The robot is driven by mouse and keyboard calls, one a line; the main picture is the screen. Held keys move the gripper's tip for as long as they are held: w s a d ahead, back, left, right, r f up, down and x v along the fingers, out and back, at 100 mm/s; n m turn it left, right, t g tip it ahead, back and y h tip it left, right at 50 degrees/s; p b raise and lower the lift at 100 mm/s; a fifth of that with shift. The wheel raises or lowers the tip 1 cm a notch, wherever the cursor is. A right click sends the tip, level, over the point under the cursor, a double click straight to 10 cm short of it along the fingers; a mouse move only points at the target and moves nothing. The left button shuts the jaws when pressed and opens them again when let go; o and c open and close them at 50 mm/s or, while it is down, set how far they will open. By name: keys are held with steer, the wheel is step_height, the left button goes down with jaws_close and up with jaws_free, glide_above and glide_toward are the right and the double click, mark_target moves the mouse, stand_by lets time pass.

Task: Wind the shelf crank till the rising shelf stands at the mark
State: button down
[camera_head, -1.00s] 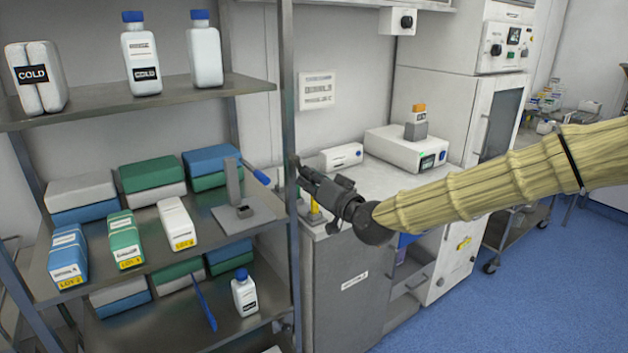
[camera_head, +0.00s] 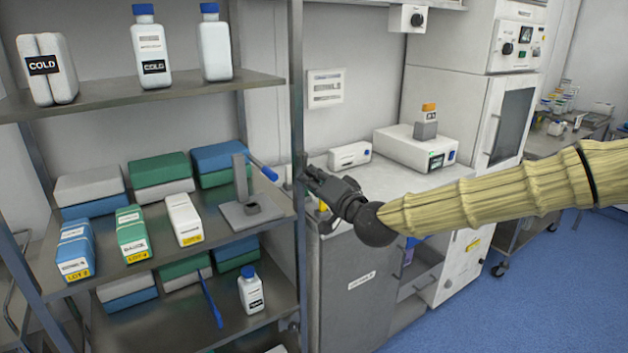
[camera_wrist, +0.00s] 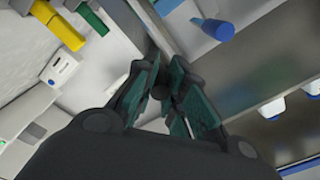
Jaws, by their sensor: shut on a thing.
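My gripper (camera_head: 310,174) is at the front right post (camera_head: 297,110) of the metal shelf rack, at about middle-shelf height. In the wrist view my gripper (camera_wrist: 162,95) has its fingers closed around a small dark round piece (camera_wrist: 160,92), which looks like the crank's handle. The rest of the crank is hidden behind the fingers. The rack has a top shelf (camera_head: 190,88), a middle shelf (camera_head: 165,258) and a lower shelf (camera_head: 180,325). I cannot tell which one rises, and I cannot make out the mark.
Boxes and bottles fill the shelves. Right of the post are a counter (camera_head: 385,180) with devices and a tall cabinet (camera_head: 450,95). Blue floor (camera_head: 500,320) is clear at lower right.

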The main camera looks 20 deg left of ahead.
steer(key=shift+s+a+f, duration=0.1)
steer(key=shift+s+f, duration=0.05)
steer(key=shift+f, duration=0.25)
steer(key=c, duration=1.6)
jaws_free()
steer(key=shift+o, duration=0.9)
steer(key=shift+r, duration=0.2)
steer(key=shift+r, duration=0.1)
steer(key=v, duration=1.2)
